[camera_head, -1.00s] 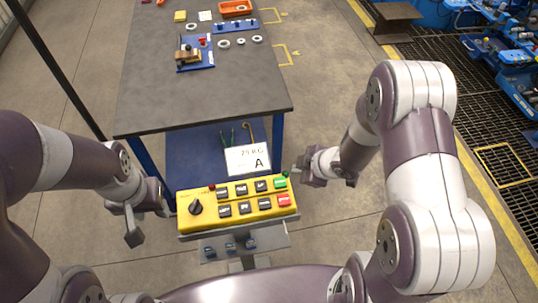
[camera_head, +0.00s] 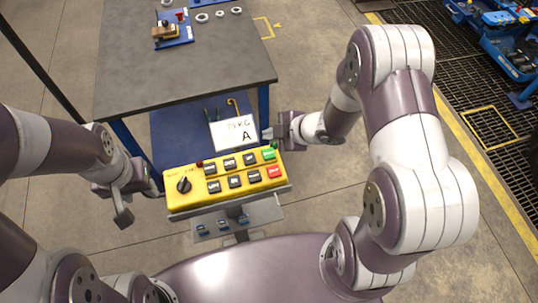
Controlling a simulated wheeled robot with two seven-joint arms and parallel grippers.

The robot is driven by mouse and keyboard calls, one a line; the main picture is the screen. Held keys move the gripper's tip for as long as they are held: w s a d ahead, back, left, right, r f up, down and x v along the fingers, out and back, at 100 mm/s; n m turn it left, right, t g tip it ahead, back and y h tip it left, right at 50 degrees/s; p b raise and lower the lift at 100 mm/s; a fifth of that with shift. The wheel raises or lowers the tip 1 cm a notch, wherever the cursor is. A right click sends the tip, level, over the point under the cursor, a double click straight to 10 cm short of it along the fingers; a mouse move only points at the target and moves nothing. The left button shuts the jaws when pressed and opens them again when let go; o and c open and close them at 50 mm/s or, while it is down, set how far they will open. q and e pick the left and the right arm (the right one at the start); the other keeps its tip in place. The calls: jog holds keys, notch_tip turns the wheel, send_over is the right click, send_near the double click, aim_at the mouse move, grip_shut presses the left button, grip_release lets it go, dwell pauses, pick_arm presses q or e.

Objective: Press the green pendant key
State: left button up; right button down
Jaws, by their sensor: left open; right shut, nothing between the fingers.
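The yellow pendant box (camera_head: 225,192) sits on a grey stand in front of me. It carries a black knob (camera_head: 184,185) at its left, several black keys, a red key (camera_head: 274,171) and the green key (camera_head: 269,154) at its upper right corner. My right gripper (camera_head: 270,134) is shut and empty just beyond the green key; its tip appears close above the box's far right edge, and I cannot tell whether it touches. My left gripper (camera_head: 136,203) is open and empty, left of the box.
Floor grating (camera_head: 470,85) and blue equipment (camera_head: 510,40) lie at the right.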

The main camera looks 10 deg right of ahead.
jog(key=b, duration=0.4)
send_over(271, 155)
notch_tip(271, 155, down, 6)
jog(key=shift+w+r, duration=0.1)
jog(key=shift+f+b, duration=0.4)
jog(key=shift+b, duration=0.1)
jog(key=shift+f, duration=0.1)
dwell(1.1)
jog(key=shift+f, duration=0.3)
jog(key=shift+f+b, duration=0.5)
jog(key=shift+b, duration=0.1)
dwell(0.4)
jog(key=shift+r, duration=0.15)
jog(key=shift+r+p, duration=0.8)
jog(key=shift+p, duration=0.05)
